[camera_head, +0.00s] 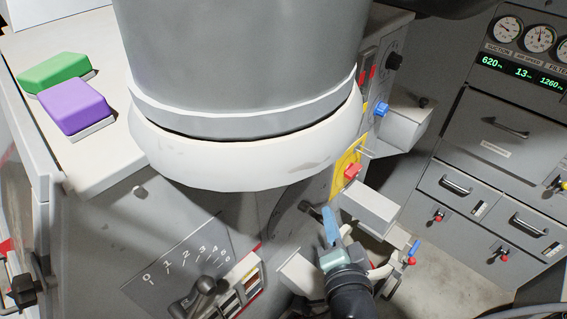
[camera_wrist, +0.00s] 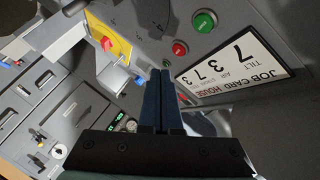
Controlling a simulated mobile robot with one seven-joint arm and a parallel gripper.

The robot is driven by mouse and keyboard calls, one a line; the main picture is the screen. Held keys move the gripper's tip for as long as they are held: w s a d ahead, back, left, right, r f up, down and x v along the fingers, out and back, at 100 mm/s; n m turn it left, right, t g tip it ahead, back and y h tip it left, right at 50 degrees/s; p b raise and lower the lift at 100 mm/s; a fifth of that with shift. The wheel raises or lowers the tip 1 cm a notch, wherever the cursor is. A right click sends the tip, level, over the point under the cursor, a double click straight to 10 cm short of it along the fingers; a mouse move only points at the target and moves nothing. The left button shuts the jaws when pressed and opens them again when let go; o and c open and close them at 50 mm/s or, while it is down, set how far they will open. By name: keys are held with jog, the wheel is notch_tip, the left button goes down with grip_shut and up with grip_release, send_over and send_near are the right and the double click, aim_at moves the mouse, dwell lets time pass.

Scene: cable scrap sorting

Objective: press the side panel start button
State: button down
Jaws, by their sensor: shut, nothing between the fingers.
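The side panel is a grey upright face (camera_wrist: 225,55) of the machine in the wrist view. It carries a round green button (camera_wrist: 203,22) and a round red button (camera_wrist: 180,48). I cannot read a start label on either one. My gripper (camera_wrist: 161,72) is shut and empty, its dark blue fingers pointing towards the panel, below and left of the red button in the picture. In the head view my gripper (camera_head: 328,212) is beside the machine's side, where the green button cannot be seen. I cannot tell whether the fingertips touch anything.
A job card (camera_wrist: 236,62) is beside the buttons. A yellow plate (camera_head: 345,165) with a red knob (camera_head: 352,171) and a projecting grey box (camera_head: 370,208) are near my gripper. A drawer cabinet (camera_head: 480,170) stands to the right, with open floor (camera_head: 440,262) between.

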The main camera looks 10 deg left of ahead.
aim_at(280, 180)
dwell(0.3)
jog(key=w+a+p, duration=0.4)
jog(key=w+a, duration=0.1)
jog(key=a, duration=0.2)
dwell(0.4)
dwell(0.9)
jog(key=shift+w+a, duration=0.1)
jog(key=shift+w, duration=0.05)
dwell(1.0)
jog(key=shift+w+a+p, duration=0.15)
jog(key=shift+a+p, duration=0.15)
jog(key=shift+w+a+p, duration=0.3)
jog(key=shift+a, duration=0.1)
dwell(0.7)
jog(key=shift+d, duration=0.1)
jog(key=shift+s+d+b, duration=0.45)
jog(key=shift+s+d, duration=0.1)
jog(key=shift+d, duration=0.1)
